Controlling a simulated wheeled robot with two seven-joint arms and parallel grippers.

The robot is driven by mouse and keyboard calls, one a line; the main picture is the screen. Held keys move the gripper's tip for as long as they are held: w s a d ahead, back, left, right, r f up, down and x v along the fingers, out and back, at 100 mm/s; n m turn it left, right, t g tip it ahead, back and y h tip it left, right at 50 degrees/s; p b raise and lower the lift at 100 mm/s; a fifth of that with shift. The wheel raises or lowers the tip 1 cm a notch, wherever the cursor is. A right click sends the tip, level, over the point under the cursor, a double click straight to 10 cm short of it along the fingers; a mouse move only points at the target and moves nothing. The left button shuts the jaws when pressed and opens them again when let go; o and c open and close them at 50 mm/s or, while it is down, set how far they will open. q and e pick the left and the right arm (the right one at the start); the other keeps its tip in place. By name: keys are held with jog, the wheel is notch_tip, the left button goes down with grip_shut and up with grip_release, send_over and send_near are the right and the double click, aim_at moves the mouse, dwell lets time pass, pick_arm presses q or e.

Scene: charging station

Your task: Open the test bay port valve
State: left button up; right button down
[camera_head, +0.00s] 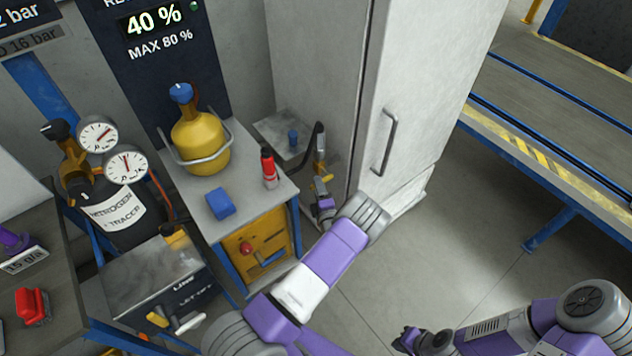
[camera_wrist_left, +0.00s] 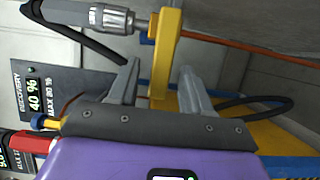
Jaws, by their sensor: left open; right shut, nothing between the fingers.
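The port valve shows a yellow lever (camera_wrist_left: 165,50) on a grey metal fitting (camera_wrist_left: 108,18) in the left wrist view. In the head view its yellow part (camera_head: 321,186) is beside the tall white cabinet. My left gripper (camera_wrist_left: 160,72) is open, with the lever's end between its two fingers. Gaps show on both sides, so the fingers look apart from it. In the head view my left gripper (camera_head: 325,207) is at the valve, partly hidden by my wrist. My right gripper (camera_head: 408,341) is shut and empty, low over the floor at the bottom.
The white cabinet (camera_head: 425,90) stands just right of the valve. A bench (camera_head: 255,180) to the left holds a yellow cylinder (camera_head: 200,140), a red bottle (camera_head: 269,168) and a blue block (camera_head: 220,203). A black hose (camera_wrist_left: 70,32) runs near the left gripper.

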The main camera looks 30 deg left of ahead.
pick_arm(q)
jog(key=x, duration=0.3)
jog(key=shift+w+a+b, duration=0.3)
grip_shut()
